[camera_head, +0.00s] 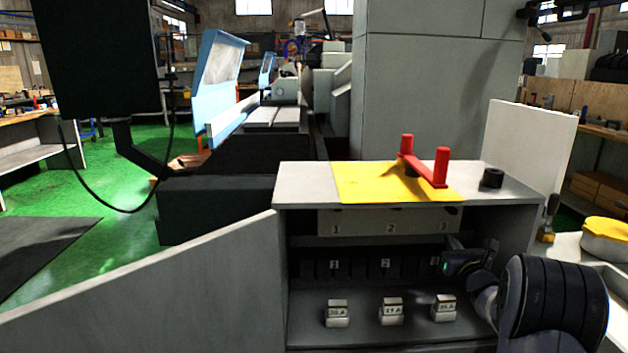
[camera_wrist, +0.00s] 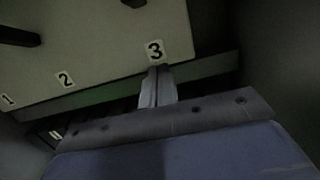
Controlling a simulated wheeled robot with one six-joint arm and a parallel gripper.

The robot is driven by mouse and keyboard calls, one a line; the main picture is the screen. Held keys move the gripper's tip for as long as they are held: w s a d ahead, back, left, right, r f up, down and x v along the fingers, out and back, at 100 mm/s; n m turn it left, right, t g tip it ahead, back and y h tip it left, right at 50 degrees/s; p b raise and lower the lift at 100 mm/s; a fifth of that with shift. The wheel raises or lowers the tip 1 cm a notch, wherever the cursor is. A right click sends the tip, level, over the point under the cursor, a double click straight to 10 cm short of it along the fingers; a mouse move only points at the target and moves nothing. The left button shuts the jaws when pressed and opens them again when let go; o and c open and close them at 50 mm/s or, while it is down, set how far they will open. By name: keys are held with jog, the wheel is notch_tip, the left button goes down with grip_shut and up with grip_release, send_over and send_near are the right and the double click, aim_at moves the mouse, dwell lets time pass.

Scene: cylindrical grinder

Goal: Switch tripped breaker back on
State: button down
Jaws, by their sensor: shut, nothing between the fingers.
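An open electrical cabinet (camera_head: 281,245) holds a pale panel (camera_head: 362,222) numbered 1, 2 and 3. The panel (camera_wrist: 95,50) also shows in the wrist view, with dark lever-like parts (camera_wrist: 18,36) above the numbers. Which lever is tripped cannot be told. A darker row (camera_head: 360,266) with labels 1, 2 and 3 lies below the panel. My gripper (camera_head: 452,246) reaches into the cabinet's right side near number 3. In the wrist view its shut, empty fingers (camera_wrist: 155,86) are just below label 3. My wrist hides part of the right end.
Several white blocks with ampere labels (camera_head: 391,312) stand on the cabinet floor. A red handle (camera_head: 425,170) and a yellow sheet (camera_head: 365,182) lie on the cabinet top. The open grey door (camera_head: 150,285) extends left, and a white panel (camera_head: 528,145) stands at right.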

jog(key=shift+s+f, duration=0.15)
jog(key=shift+s, duration=0.55)
jog(key=shift+w, duration=0.15)
